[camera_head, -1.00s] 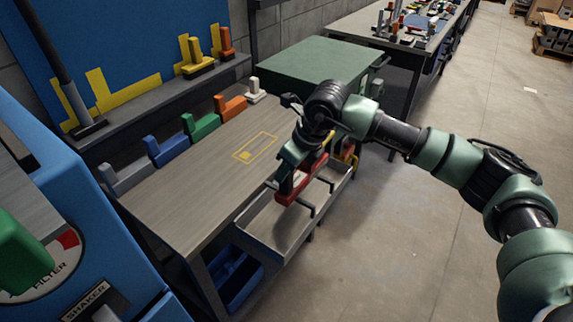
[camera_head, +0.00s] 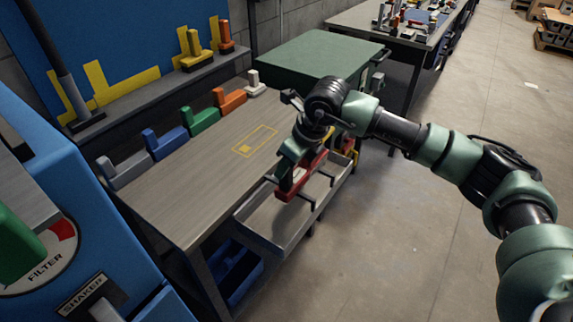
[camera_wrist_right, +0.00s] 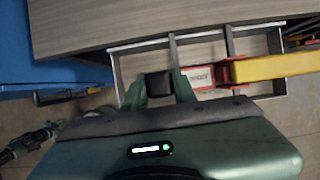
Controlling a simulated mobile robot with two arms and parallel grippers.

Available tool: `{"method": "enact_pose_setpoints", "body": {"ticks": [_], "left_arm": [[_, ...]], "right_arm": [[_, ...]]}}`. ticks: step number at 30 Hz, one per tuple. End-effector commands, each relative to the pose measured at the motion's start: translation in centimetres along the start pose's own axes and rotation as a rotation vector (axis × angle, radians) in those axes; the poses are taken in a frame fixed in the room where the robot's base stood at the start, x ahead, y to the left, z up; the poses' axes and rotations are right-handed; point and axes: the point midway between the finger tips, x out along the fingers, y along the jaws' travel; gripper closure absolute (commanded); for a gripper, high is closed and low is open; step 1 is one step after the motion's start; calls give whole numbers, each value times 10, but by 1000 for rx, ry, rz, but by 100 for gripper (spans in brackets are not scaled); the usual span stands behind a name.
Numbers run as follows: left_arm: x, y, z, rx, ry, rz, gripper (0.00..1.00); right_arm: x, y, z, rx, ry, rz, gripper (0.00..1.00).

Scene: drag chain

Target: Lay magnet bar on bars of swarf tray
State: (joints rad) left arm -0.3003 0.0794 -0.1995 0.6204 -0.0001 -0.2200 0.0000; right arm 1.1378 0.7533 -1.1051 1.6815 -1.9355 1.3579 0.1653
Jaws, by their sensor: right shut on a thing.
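The red magnet bar (camera_head: 289,188) is over the swarf tray, held by my right gripper (camera_head: 284,180). In the right wrist view, the gripper (camera_wrist_right: 160,88) is shut with a dark piece between its fingers. Beside the fingers are a red part with a white label (camera_wrist_right: 200,77) and a yellow arm (camera_wrist_right: 270,67). The grey swarf tray (camera_head: 254,240) is along the workbench's front edge, with thin dark cross bars (camera_head: 302,200). I cannot tell whether the magnet bar touches the bars.
The workbench top (camera_head: 190,205) is mostly clear, with a yellow marked outline (camera_head: 255,141). Grey, blue, green, orange and white L-shaped blocks line its back edge. A blue machine (camera_head: 95,235) stands at left, a green cabinet (camera_head: 318,58) beyond the bench.

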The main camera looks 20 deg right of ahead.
Motion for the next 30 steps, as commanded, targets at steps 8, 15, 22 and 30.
{"method": "enact_pose_setpoints", "body": {"ticks": [8, 15, 22, 30], "left_arm": [[0, 0, 0, 1, 0, 0, 64], [2, 0, 0, 1, 0, 0, 64], [10, 1, 0, 1, 0, 1, 64], [16, 1, 1, 1, 0, 1, 64]], "right_arm": [[0, 0, 0, 0, -1, 0, 48], [-2, 0, 0, 0, 0, 0, 48], [-36, -1, 0, -1, -4, -3, 48], [-72, 0, 0, 0, -2, -2, 48]]}}
